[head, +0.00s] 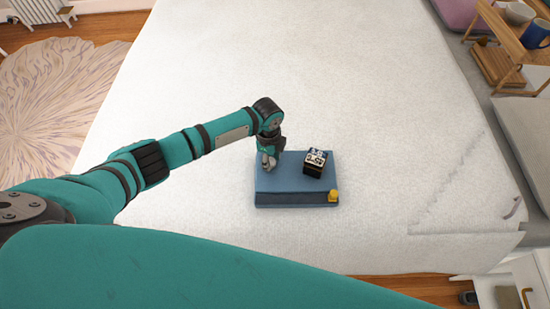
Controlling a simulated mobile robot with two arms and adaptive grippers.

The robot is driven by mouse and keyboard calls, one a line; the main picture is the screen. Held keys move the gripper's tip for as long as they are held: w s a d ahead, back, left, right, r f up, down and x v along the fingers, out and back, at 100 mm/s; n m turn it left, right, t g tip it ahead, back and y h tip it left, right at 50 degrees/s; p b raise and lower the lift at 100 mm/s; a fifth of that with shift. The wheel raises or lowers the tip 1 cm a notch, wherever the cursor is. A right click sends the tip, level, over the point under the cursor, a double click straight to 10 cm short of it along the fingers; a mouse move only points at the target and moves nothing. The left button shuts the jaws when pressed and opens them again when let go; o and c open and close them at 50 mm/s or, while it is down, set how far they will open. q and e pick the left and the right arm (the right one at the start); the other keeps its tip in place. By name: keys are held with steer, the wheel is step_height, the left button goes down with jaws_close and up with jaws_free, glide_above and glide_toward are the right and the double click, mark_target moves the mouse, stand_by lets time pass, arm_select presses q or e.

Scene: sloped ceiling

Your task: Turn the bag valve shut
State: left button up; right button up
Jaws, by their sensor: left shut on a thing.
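A flat blue bag (290,181) with a darker front side lies on the white bed cover. A small yellow part (333,196) shows at its front right corner; I cannot tell whether it is the valve. My left gripper (267,162) points down over the bag's back left part. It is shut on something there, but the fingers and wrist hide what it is. My right gripper is not in view.
A small black and white cube (315,162) sits on the bag, just right of my left gripper. The white bed (400,130) is clear around the bag. A wooden shelf with a blue mug (537,34) stands at the far right.

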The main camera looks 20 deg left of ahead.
mark_target(271, 161)
arm_select(q)
steer(key=shift+d, duration=0.1)
stand_by(0.4)
steer(key=o, duration=1.2)
steer(key=shift+c, duration=0.2)
step_height(271, 161, up, 12)
steer(key=shift+r, duration=0.1)
